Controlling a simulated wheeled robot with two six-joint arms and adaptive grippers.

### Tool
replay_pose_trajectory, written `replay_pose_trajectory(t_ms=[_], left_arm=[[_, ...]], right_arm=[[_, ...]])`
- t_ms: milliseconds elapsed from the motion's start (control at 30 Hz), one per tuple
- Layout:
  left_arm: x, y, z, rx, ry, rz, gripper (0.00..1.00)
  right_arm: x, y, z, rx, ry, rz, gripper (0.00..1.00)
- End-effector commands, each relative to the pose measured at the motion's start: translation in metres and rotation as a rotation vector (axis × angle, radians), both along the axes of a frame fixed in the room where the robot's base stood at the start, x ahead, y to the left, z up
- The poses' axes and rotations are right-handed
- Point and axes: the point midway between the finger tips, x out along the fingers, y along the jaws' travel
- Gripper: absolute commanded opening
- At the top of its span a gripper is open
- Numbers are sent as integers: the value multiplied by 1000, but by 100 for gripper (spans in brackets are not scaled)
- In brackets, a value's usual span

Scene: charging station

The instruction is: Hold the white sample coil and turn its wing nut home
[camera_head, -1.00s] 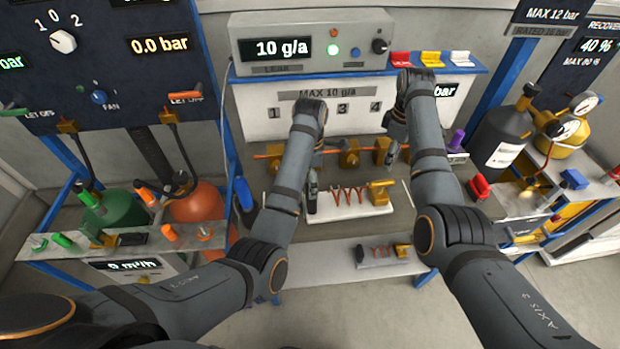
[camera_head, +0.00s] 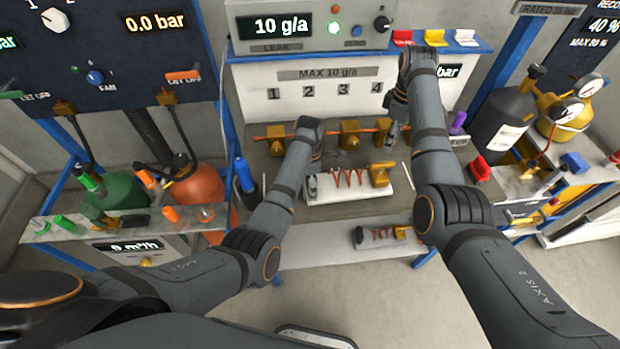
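The white sample coil (camera_head: 347,186) rests on the bench as a white block with a copper spiral and a brass fitting (camera_head: 380,173) at its right end. A dark piece (camera_head: 312,187) stands at the block's left end; I cannot tell whether it is a fitting or a fingertip. My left gripper (camera_head: 317,155) is over this left end, mostly hidden behind its own wrist, so its fingers cannot be read. My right gripper (camera_head: 392,134) points down beside the brass row, above and behind the block's right end. Its finger gap is unclear. I cannot make out the wing nut.
A copper pipe with brass fittings (camera_head: 349,134) runs behind the block, below the numbered panel (camera_head: 326,92). A second, dark sample coil (camera_head: 381,237) lies on the lower shelf (camera_head: 330,247). Gas cylinders stand left (camera_head: 202,195) and right (camera_head: 497,125).

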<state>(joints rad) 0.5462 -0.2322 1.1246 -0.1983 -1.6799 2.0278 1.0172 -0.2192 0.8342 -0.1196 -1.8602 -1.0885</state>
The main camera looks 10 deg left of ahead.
Motion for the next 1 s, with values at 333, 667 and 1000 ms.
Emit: replay_pose_trajectory(t_ms=[333,667,1000], left_arm=[[0,0,0,1,0,0,60],[0,0,0,1,1,0,22],[0,0,0,1,1,0,22]], right_arm=[[0,0,0,0,0,0,38],[0,0,0,0,0,0,40],[1,0,9,0,-2,217,40]])
